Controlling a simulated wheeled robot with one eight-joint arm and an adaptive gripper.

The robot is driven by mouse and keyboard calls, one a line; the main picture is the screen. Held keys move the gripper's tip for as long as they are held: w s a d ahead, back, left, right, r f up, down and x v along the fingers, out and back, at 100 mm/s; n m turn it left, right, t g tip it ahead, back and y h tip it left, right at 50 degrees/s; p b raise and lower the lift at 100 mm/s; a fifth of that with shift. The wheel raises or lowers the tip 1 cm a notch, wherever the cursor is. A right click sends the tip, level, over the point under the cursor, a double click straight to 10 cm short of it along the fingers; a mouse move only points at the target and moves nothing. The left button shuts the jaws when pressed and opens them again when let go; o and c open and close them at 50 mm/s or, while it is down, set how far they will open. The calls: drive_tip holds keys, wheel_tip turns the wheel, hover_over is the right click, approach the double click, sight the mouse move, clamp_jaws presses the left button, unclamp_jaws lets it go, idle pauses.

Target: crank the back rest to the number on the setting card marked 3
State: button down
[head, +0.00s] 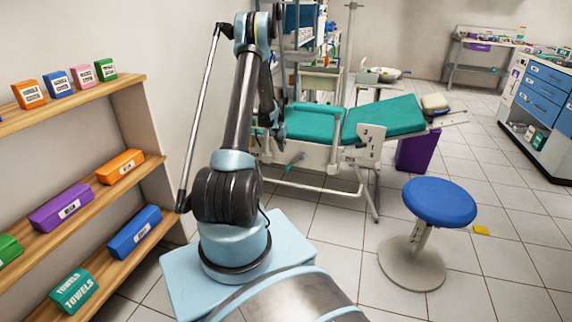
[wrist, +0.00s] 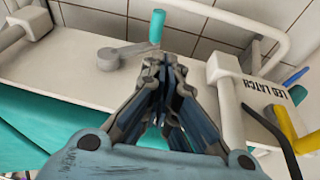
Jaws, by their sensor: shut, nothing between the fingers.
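The dental chair has teal cushions; its back rest (head: 385,117) slopes up to the right in the head view. A white plate (head: 371,141) with small dark marks, too small to read, sits on its side. The crank (wrist: 123,53), grey with a teal upright handle (wrist: 156,26), is on the white side rail in the wrist view. The teal handle also shows low on the chair's near side in the head view (head: 295,160). My gripper (wrist: 165,68) is shut and empty, beside the crank and apart from its handle. No setting card marked 3 is readable.
A "LEG LATCH" label (wrist: 273,98) is on the rail, near a yellow lever (wrist: 283,128) and white tubing. A blue stool (head: 440,202) stands right of the chair. Shelves with coloured boxes (head: 62,207) line the left wall. Floor between stool and my base is clear.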

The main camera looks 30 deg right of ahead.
approach(288, 166)
drive_tip(key=x, duration=0.3)
drive_tip(key=w+x, duration=0.1)
drive_tip(key=x, duration=0.1)
drive_tip(key=shift+d+f, duration=0.1)
drive_tip(key=shift+d, duration=0.2)
drive_tip(key=shift+s+f, duration=0.1)
drive_tip(key=shift+f, duration=0.45)
drive_tip(key=shift+d, duration=0.15)
drive_tip(key=shift+s+d+f, duration=0.1)
drive_tip(key=shift+s+d, duration=0.05)
drive_tip(key=shift+a+f+g+h, duration=0.2)
drive_tip(key=shift+g+h, duration=0.1)
